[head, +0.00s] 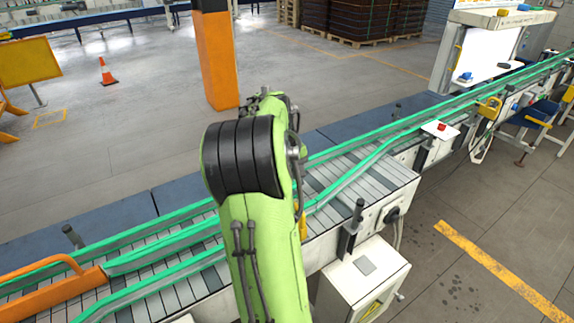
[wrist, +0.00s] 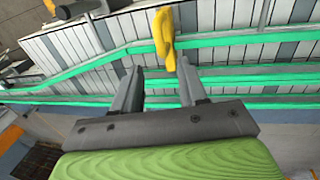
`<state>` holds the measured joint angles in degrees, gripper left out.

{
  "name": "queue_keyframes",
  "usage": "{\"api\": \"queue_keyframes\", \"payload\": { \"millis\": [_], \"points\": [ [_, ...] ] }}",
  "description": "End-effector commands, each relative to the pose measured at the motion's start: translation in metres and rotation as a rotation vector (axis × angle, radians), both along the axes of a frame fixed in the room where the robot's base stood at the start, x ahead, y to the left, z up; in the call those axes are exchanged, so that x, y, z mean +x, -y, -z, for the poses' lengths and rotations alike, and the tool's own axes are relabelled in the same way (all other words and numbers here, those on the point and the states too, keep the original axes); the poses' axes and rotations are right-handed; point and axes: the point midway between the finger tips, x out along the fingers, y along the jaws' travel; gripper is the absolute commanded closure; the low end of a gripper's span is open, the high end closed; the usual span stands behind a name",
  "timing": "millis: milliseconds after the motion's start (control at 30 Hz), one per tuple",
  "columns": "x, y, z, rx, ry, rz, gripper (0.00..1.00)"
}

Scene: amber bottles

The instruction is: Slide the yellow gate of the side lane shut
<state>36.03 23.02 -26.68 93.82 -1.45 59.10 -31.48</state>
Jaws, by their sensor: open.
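In the wrist view my gripper (wrist: 159,68) is open, with its two grey fingers apart over the green-railed conveyor. A yellow piece (wrist: 164,36), which looks like part of the yellow gate, stands just beyond the fingertips, closer to the right finger. I cannot tell whether that finger touches it. In the head view only a sliver of yellow (head: 303,226) shows at the right edge of my green arm. My arm hides the rest of it and my gripper there. How far the gate stands across the side lane cannot be told.
The slatted conveyor (head: 150,249) with green rails runs from lower left to upper right. An orange guard piece (head: 50,281) lies across it at left. A white box (head: 362,281) stands at its near side. Another yellow part (head: 489,107) sits farther along.

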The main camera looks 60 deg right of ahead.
Motion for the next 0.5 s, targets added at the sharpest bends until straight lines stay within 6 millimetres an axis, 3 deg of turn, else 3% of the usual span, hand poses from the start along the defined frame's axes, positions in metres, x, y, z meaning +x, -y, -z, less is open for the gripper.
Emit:
{"api": "queue_keyframes", "payload": {
  "millis": [33, 200, 333, 500],
  "points": [
    [0.003, -0.002, -0.017, -0.005, 0.004, -0.002, 0.58],
    [0.006, -0.009, -0.054, -0.004, 0.002, -0.002, 0.58],
    [0.006, -0.011, -0.067, -0.001, 0.0, 0.0, 0.58],
    [0.007, -0.012, -0.069, -0.001, 0.0, 0.0, 0.58]
  ]
}}
